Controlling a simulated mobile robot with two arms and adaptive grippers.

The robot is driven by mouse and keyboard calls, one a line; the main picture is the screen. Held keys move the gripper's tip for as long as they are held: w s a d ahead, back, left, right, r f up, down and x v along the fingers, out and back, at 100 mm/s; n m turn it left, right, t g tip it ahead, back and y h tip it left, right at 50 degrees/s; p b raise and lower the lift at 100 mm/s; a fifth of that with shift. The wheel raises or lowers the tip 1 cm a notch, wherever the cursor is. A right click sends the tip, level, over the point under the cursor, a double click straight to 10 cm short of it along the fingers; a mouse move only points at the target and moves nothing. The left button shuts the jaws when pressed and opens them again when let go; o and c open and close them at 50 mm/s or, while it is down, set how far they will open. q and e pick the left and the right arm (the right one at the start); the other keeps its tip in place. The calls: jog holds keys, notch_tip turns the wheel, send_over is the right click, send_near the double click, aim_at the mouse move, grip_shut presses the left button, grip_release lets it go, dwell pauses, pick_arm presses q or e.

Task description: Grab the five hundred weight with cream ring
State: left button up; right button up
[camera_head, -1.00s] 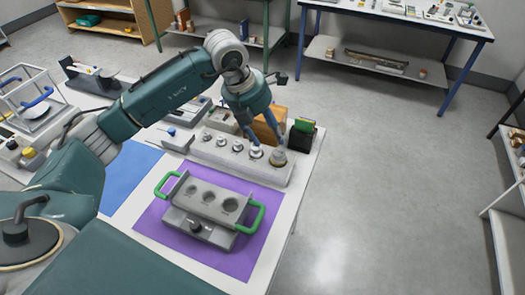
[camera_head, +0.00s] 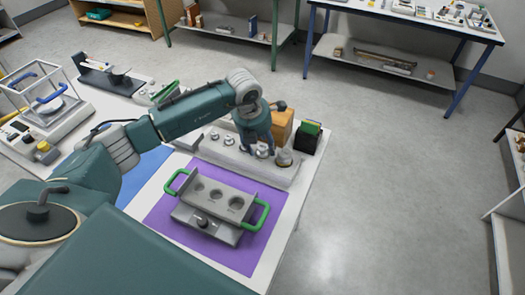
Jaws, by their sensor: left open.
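A grey stepped rack (camera_head: 232,164) at the back of the white table holds several metal weights in a row. The largest weight (camera_head: 284,158), at the right end, seems to have a pale tan ring. A smaller weight (camera_head: 262,151) with a light ring stands just left of it. Markings are too small to read. My left gripper (camera_head: 258,149) is open and points down at the rack, with its fingers by this smaller weight and left of the largest one. Whether they touch it I cannot tell. My right gripper is not in view.
A grey block with holes and green handles (camera_head: 219,198) stands on a purple mat (camera_head: 163,219) in front of the rack. An orange-brown box (camera_head: 281,126) and a dark box with green cards (camera_head: 308,137) stand close behind. A balance (camera_head: 45,122) is at left.

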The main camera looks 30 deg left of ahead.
pick_arm(q)
jog(key=shift+w+f, duration=0.1)
jog(key=shift+f, duration=0.1)
grip_shut()
jog(key=shift+r, duration=0.15)
jog(key=shift+r, duration=0.1)
